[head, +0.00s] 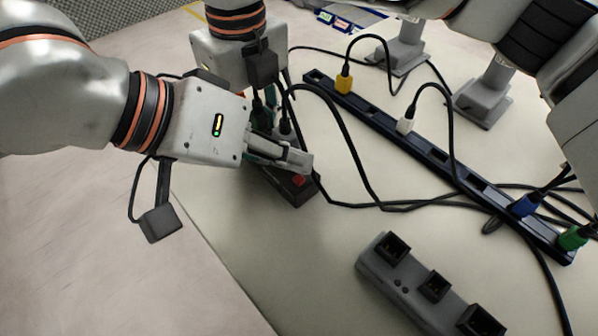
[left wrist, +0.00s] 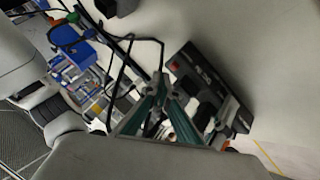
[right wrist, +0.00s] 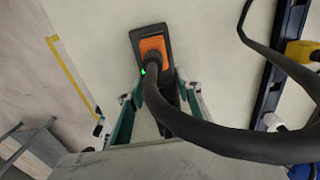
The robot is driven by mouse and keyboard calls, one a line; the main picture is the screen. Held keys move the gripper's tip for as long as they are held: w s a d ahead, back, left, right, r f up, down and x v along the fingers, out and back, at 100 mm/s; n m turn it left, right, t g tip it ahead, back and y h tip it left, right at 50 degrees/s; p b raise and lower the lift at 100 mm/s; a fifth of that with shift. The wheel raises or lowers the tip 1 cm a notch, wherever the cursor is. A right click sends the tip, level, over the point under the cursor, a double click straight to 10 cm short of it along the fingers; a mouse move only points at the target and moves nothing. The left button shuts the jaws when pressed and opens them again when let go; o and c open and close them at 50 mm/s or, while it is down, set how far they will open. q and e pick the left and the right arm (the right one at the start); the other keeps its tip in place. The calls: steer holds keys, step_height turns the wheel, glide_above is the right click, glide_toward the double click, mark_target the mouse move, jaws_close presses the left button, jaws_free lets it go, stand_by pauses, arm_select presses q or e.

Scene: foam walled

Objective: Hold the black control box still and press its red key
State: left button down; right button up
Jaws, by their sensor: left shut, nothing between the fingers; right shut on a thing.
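The black control box (head: 290,190) lies on the pale table, partly hidden under my left gripper in the head view. Its red key (head: 298,180) shows near its close end, and also in the left wrist view (left wrist: 174,66). My left gripper (head: 301,160) is shut and empty, its fingertips right by the red key; I cannot tell whether they touch it. My right gripper (right wrist: 157,95) is shut on the control box, one finger at each side, toward its far end.
A long dark strip (head: 378,125) with yellow, white, blue and green plugs runs diagonally on the right. A grey socket block (head: 400,290) lies in front. Black cables (head: 350,165) cross the table between box and strip. The table's left front is clear.

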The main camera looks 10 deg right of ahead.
arm_select(q)
steer(key=shift+f, duration=0.2)
steer(key=shift+f, duration=0.25)
steer(key=shift+f, duration=0.55)
stand_by(1.0)
steer(key=shift+r, duration=0.95)
step_height(320, 180, up, 5)
stand_by(0.5)
stand_by(0.5)
